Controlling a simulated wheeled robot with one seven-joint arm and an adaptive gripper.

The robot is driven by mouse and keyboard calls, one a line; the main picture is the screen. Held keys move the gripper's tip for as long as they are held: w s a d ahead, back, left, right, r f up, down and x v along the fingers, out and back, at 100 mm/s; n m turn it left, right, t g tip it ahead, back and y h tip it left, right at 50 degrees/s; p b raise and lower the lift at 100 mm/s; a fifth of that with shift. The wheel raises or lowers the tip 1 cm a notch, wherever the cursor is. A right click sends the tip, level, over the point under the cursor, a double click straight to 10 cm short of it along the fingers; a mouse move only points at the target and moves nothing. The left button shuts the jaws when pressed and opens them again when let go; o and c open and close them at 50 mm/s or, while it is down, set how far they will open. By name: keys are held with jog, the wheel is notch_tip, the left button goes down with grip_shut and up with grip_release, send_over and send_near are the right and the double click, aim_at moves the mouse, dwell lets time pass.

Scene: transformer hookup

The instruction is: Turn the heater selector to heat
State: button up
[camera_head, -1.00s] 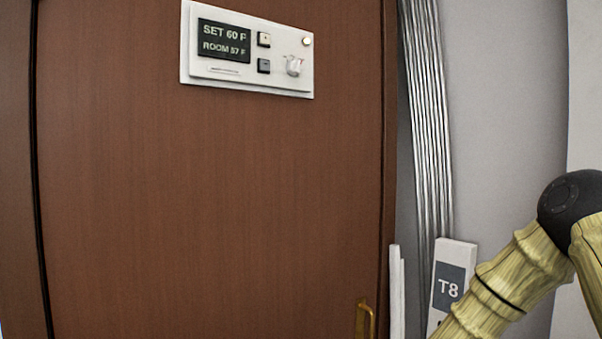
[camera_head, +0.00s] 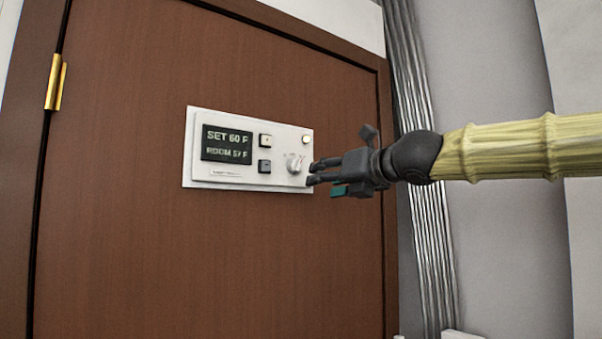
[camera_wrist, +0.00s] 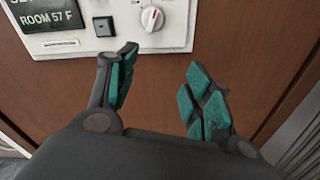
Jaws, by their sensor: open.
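The heater selector (camera_head: 295,163) is a round white knob at the right of a white control panel (camera_head: 228,186) on a brown door. In the wrist view the selector (camera_wrist: 152,18) shows a red mark near its upper edge. My gripper (camera_head: 312,172) is to the right of the knob in the head view, with its fingers pointing at it. In the wrist view my gripper (camera_wrist: 160,78) is open and empty, and the knob lies beyond and between the fingertips, apart from them. The printing around the knob is too small to read.
The panel's dark display (camera_head: 227,143) reads SET 60 F, ROOM 57 F. Two square buttons sit between it and the knob, and a small light (camera_head: 306,139) is above the knob. Ribbed metal conduit (camera_head: 432,240) runs beside the door on the right.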

send_near(300, 164)
jog(key=shift+m+y, duration=0.3)
jog(key=x, duration=0.9)
jog(key=shift+w+a+f+p, duration=0.1)
jog(key=shift+w+f+p, duration=0.1)
jog(key=shift+w+p, duration=0.2)
jog(key=shift+c, duration=0.4)
jog(key=c, duration=1)
